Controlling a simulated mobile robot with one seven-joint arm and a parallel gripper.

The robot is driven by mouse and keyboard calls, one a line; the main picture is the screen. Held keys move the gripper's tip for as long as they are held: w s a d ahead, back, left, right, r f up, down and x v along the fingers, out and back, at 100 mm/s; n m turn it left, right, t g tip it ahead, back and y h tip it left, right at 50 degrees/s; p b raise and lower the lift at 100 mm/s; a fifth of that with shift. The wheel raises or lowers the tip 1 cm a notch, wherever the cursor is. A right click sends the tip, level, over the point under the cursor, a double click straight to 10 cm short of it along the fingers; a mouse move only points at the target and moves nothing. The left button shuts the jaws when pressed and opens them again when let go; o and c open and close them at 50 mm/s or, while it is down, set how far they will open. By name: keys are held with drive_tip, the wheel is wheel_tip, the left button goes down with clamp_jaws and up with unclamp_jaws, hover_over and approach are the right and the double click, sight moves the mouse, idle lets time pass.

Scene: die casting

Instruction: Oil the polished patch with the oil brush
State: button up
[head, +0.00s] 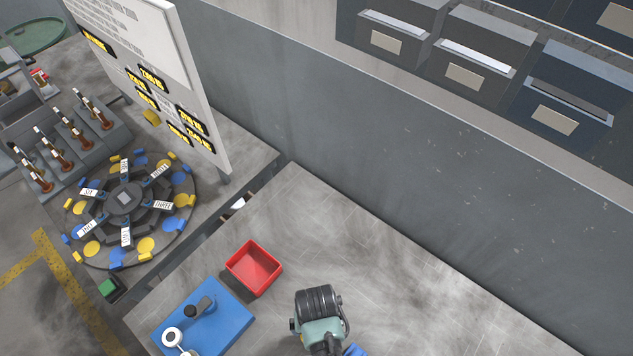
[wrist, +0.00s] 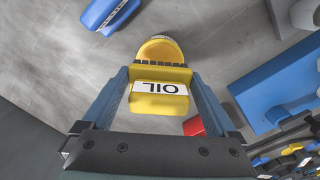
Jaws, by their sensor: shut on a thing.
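The oil brush (wrist: 160,100) is a yellow block with a white "OIL" label and a rounded yellow end beyond it. In the wrist view it sits between the two blue-grey fingers of my gripper (wrist: 159,78), which is shut on it. The rounded end points away over the grey worktop (wrist: 50,65). I cannot tell whether the brush touches a surface. No polished patch can be told apart in either view. My gripper and the brush cannot be made out in the head view.
A blue object (wrist: 110,12) lies near the brush. A labelled round turntable (head: 124,200) is at left. A grey wall (head: 420,170) closes the back. The right worktop is clear.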

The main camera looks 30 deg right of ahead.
drive_tip(key=shift+r+p, duration=1.7)
drive_tip(key=shift+r, duration=0.25)
